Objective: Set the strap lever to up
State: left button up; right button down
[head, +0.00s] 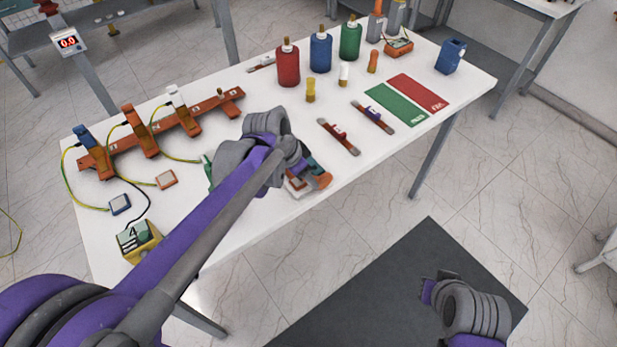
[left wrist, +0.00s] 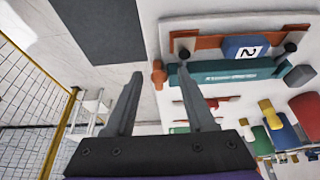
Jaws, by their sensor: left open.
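I cannot tell for certain which part is the strap lever. A teal bar with white lettering (left wrist: 222,78) lies beside an orange frame (left wrist: 210,42) and a blue block marked 2 (left wrist: 246,47) in the left wrist view. In the head view an orange and teal device (head: 322,179) shows at the table's front edge, partly hidden by my left wrist.
Red (head: 288,66), blue (head: 320,54) and green (head: 350,40) bottles stand at the back. A red and green mat (head: 407,98) lies at right. A dark mat (head: 400,285) covers the floor.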

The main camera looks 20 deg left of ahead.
pick_arm(q)
jog(key=shift+x, duration=0.8)
grip_shut()
dwell(0.9)
